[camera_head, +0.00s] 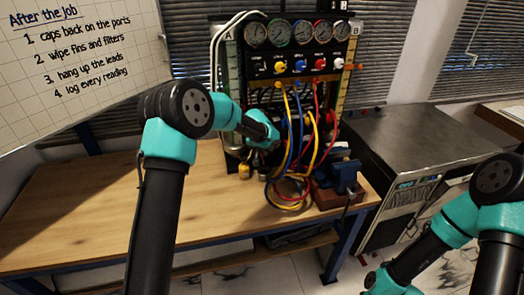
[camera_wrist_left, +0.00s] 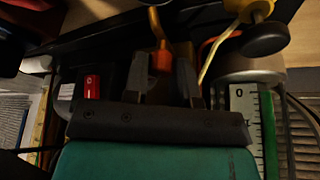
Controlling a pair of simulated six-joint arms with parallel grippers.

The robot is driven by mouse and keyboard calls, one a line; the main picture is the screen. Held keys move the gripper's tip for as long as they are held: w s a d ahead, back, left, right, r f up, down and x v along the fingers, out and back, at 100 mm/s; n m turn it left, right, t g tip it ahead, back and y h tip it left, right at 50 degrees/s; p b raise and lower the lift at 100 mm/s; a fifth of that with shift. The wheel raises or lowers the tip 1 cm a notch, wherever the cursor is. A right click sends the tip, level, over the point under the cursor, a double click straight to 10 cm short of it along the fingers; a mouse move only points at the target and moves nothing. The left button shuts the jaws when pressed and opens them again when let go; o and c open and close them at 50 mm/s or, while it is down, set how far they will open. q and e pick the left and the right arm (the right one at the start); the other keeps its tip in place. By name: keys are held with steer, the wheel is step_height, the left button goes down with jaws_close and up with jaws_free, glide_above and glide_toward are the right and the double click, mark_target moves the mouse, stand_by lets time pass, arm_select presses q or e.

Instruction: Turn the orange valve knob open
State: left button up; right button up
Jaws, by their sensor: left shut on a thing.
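The orange valve knob (camera_wrist_left: 162,60) shows in the left wrist view between the two fingertips of my left gripper (camera_wrist_left: 164,78), which is shut on it. In the head view my left gripper (camera_head: 266,144) is at the lower front of the gauge rig (camera_head: 262,66), by the hoses. There the gripped knob is hidden behind my gripper and wrist, and how far it is turned cannot be told. My right arm comes in at the lower right of the head view, and its gripper is out of frame.
Yellow, blue and red hoses (camera_head: 316,145) hang in front of the rig and coil on the wooden bench (camera_head: 90,215). A blue vise (camera_head: 345,176) stands to the right. A metal cabinet (camera_head: 410,130) is beyond it. The left part of the bench is clear.

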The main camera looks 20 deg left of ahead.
arm_select(q)
steer(key=shift+n, duration=0.3)
steer(key=shift+d+n+y, duration=0.1)
steer(key=shift+n+y, duration=0.5)
steer(key=shift+n, duration=0.9)
steer(key=shift+n+y, duration=0.6)
steer(key=shift+n, duration=0.9)
steer(key=o, duration=0.6)
steer(key=shift+o, duration=0.2)
steer(key=shift+g, duration=0.3)
